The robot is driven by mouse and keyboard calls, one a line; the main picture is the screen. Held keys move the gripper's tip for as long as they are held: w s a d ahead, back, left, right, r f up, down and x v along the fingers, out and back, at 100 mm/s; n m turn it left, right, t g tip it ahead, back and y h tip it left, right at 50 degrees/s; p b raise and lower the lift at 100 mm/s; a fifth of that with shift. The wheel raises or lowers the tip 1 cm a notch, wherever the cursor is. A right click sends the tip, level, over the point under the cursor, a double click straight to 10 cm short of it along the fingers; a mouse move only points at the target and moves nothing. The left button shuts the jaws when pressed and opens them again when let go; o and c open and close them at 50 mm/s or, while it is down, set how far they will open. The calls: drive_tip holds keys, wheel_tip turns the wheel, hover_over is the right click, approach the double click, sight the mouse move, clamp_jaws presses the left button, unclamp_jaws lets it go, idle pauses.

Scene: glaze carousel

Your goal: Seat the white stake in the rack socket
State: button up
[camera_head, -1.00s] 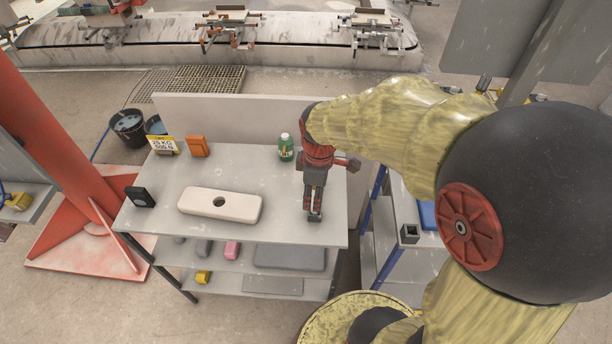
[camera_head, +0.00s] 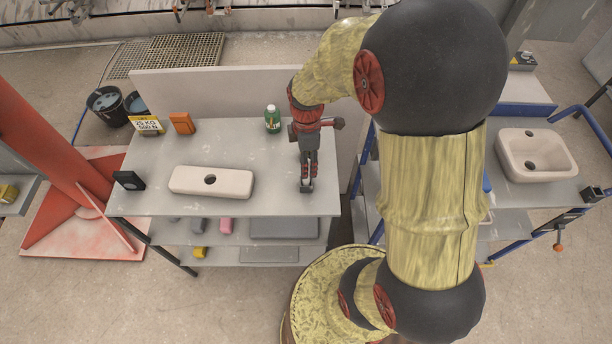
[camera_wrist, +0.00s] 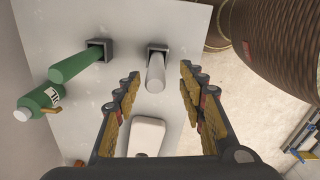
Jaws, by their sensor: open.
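The white stake (camera_wrist: 155,74) shows in the wrist view between the spread fingers of my gripper (camera_wrist: 158,88), with clear gaps on both sides. Its far end is at a grey square socket (camera_wrist: 157,47); I cannot tell how deep it sits. A green stake (camera_wrist: 78,66) stands in a second grey socket (camera_wrist: 104,43) to its left. In the head view my gripper (camera_head: 307,182) points down, low over the right part of the grey table (camera_head: 240,145). There my gripper and arm hide most of the stakes and sockets.
A green bottle (camera_head: 272,119), an orange item (camera_head: 182,123), a yellow weight sign (camera_head: 147,125) and a black box (camera_head: 129,180) stand on the table. A pale block with a hole (camera_head: 235,183) lies left of my gripper. A basin (camera_head: 537,152) sits on the right-hand stand.

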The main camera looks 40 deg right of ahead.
drive_tip(key=f, duration=0.7)
drive_tip(key=shift+w+d+f+b, duration=0.15)
drive_tip(key=shift+w+f+b, duration=0.1)
drive_tip(key=shift+b, duration=0.1)
drive_tip(key=shift+r, duration=0.1)
drive_tip(key=shift+c, duration=0.3)
clamp_jaws()
